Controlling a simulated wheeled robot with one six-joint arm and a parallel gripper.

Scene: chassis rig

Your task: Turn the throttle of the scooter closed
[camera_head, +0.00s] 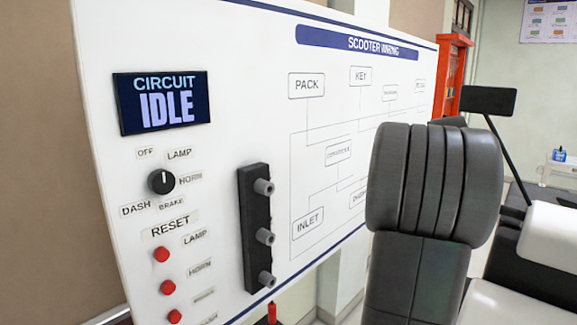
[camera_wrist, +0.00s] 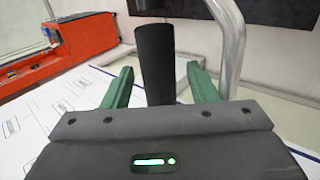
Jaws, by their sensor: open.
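The scooter's throttle shows in the wrist view as an upright black cylindrical grip (camera_wrist: 154,58). My gripper (camera_wrist: 160,80) is open, with one green finger on each side of the grip in the picture. Gaps show between the fingers and the grip; I cannot tell how deep the grip sits between them. The grip's lower end is hidden behind my gripper's body. My gripper and the throttle are not visible there.
A bent metal tube (camera_wrist: 235,45) rises close to the right finger. An orange cabinet (camera_wrist: 75,45) stands at left in the wrist view. A white wiring board (camera_head: 225,110) with an "IDLE" display (camera_head: 162,102), a knob and red buttons fills the head view's left. A black mirror-like panel (camera_head: 488,100) stands on a thin stem.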

